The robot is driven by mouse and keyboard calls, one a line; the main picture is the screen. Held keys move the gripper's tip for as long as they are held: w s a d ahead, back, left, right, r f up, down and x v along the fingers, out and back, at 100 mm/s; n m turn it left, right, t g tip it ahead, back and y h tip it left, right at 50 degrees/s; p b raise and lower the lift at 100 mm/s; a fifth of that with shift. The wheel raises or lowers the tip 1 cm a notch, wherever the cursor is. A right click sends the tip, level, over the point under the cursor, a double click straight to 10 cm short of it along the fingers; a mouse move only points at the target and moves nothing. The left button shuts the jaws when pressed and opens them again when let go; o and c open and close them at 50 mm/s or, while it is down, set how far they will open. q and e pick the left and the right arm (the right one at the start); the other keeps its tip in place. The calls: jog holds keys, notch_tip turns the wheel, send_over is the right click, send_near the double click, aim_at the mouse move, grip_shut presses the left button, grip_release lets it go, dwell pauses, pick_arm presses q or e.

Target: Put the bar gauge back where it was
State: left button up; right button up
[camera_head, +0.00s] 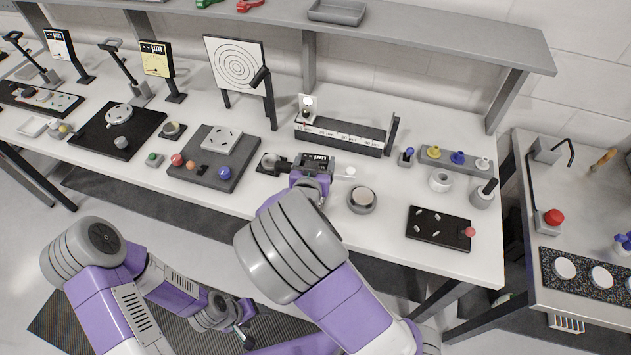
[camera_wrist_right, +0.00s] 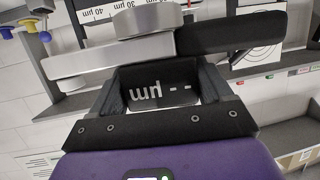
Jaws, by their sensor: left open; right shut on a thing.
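The bar gauge (camera_head: 316,162) has a dark display with "µm" lettering. It also shows in the right wrist view, with a grey metal bar (camera_wrist_right: 110,58) and an upside-down display. My right gripper (camera_head: 312,184) is shut on it, at the table's front middle. In the wrist view the gripper's dark fingers (camera_wrist_right: 165,90) flank the display. The forearm hides part of the gripper in the head view. I cannot tell whether the gauge touches the table. My left gripper (camera_head: 243,325) is open and low in front of the table, away from the gauge.
A black scale fixture (camera_head: 340,140) with a marked white strip stands just behind the gauge. A grey plate with coloured balls (camera_head: 205,176) lies to the left. A round grey cup (camera_head: 362,199) and a black tray (camera_head: 438,228) are to the right.

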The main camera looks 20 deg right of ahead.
jog(key=shift+w+a+r+m+g+h+p, duration=0.15)
jog(key=shift+w+r+m+h+p, duration=0.15)
jog(key=shift+w+p, duration=0.2)
jog(key=shift+w+d+r+m+g+h+p, duration=0.1)
jog(key=shift+w+r+m+g+h+p, duration=0.1)
jog(key=shift+w+r+h+p, duration=0.2)
jog(key=shift+w+a+f, duration=0.1)
jog(key=shift+w+f, duration=0.05)
jog(key=shift+w, duration=0.15)
jog(key=shift+f+m, duration=0.3)
notch_tip(320, 180, down, 6)
jog(key=shift+w+r, duration=0.1)
jog(key=shift+r, duration=0.15)
notch_tip(320, 180, down, 4)
jog(key=shift+r+b, duration=0.2)
jog(key=shift+b, duration=0.25)
jog(key=shift+f, duration=0.25)
pick_arm(q)
jog(key=shift+r, duration=0.95)
